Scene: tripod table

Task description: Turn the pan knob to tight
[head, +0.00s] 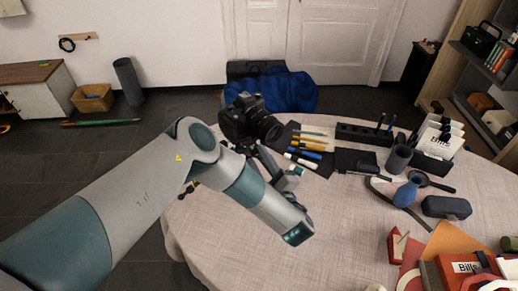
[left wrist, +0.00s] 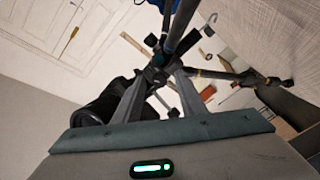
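A black camera (head: 249,120) sits on a tripod at the table's far left edge. The tripod's head is mostly hidden behind my left arm in the head view. In the left wrist view the tripod (left wrist: 181,30) shows with its dark joint just beyond my fingertips, and the dark camera body (left wrist: 97,108) is at the left. I cannot clearly pick out the pan knob or its marking among the small dark parts there. My left gripper (head: 276,163) is close below the camera, its two fingers apart; the fingers also show in the left wrist view (left wrist: 161,82). My right gripper is out of view.
The round table (head: 300,240) has a light cloth. A grey cup (head: 398,159), a blue bulb blower (head: 407,193) and a dark case (head: 446,207) stand farther right. The cloth's front middle is clear.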

